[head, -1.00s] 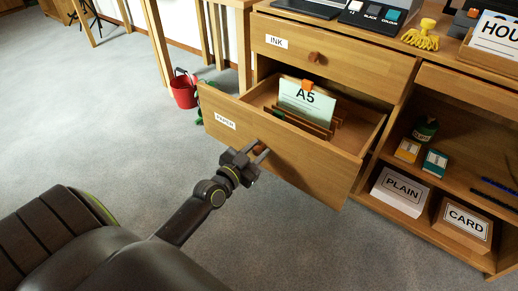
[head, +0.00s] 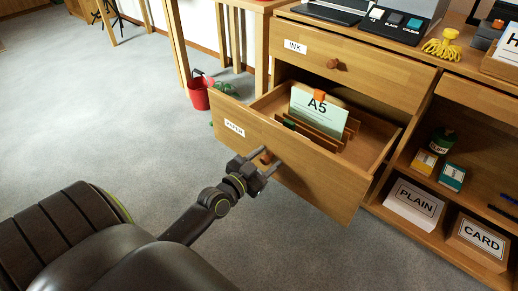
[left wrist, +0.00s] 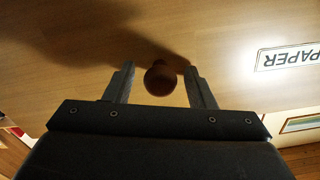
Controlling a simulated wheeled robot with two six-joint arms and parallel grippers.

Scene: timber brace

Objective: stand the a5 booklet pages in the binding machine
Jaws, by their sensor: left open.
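The A5 booklet pages (head: 318,110), pale green with an orange tab on top, stand upright in a wooden rack (head: 318,137) inside the open PAPER drawer (head: 290,165). My left gripper (head: 267,160) is open at the front of this drawer. Its fingers lie on either side of the round drawer knob (head: 265,158). My right gripper is not in view. I cannot pick out the binding machine.
The INK drawer (head: 350,72) above is shut. Shelves to the right hold a PLAIN stack (head: 415,205), a CARD stack (head: 478,240) and small boxes (head: 452,176). A red bucket (head: 199,97) stands on the floor behind the drawer. The carpet at left is clear.

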